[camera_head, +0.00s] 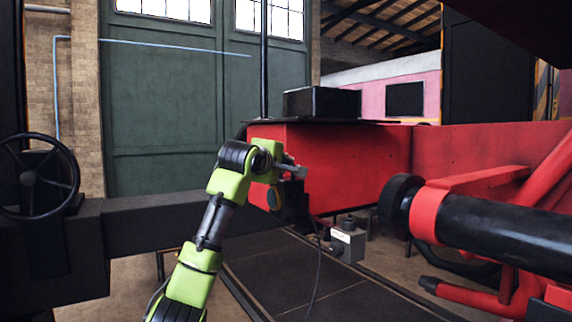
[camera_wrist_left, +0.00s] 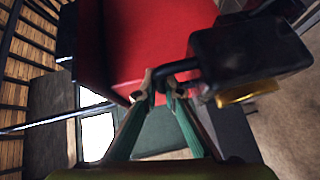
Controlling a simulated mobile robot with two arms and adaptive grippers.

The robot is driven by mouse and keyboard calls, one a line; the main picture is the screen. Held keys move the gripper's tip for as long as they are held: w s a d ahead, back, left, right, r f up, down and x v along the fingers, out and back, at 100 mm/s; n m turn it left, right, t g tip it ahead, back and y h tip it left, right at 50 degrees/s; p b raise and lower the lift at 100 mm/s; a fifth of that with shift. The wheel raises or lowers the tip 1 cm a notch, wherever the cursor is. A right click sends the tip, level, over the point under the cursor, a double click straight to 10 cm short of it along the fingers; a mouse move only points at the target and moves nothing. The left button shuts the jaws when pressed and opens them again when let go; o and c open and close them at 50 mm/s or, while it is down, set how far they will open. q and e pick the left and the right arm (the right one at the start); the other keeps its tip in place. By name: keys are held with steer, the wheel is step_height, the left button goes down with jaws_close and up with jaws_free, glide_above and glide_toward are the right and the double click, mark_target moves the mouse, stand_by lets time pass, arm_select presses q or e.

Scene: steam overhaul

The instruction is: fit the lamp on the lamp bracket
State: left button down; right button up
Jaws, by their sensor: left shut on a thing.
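My left gripper (camera_head: 294,172) is in front of the red beam (camera_head: 345,160), at the middle of the head view. It is shut on the handle of the lamp (camera_head: 293,203), a dark box with a yellow lens. In the left wrist view my left gripper's fingertips (camera_wrist_left: 166,84) pinch the bent dark handle, and the lamp (camera_wrist_left: 245,62) hangs off to the right with its yellow lens showing. The red beam (camera_wrist_left: 150,40) fills the area behind it. I cannot make out the lamp bracket for certain. My right gripper is not in view.
A black buffer (camera_head: 400,205) and red framework stand to the right. A grey box (camera_head: 347,243) with a label is below the beam. A handwheel (camera_head: 38,180) is at the left. A black box (camera_head: 321,102) sits on top of the beam.

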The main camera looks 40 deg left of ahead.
mark_target(286, 178)
arm_select(q)
steer(key=shift+f+b, duration=0.5)
steer(key=shift+f, duration=0.05)
steer(key=shift+f+b, duration=0.95)
steer(key=shift+f, duration=0.1)
steer(key=shift+s+f, duration=0.1)
steer(key=c, duration=2.1)
jaws_free()
steer(key=shift+d+f, duration=0.1)
steer(key=shift+f, duration=0.05)
steer(key=v, duration=0.8)
steer(key=shift+s, duration=0.1)
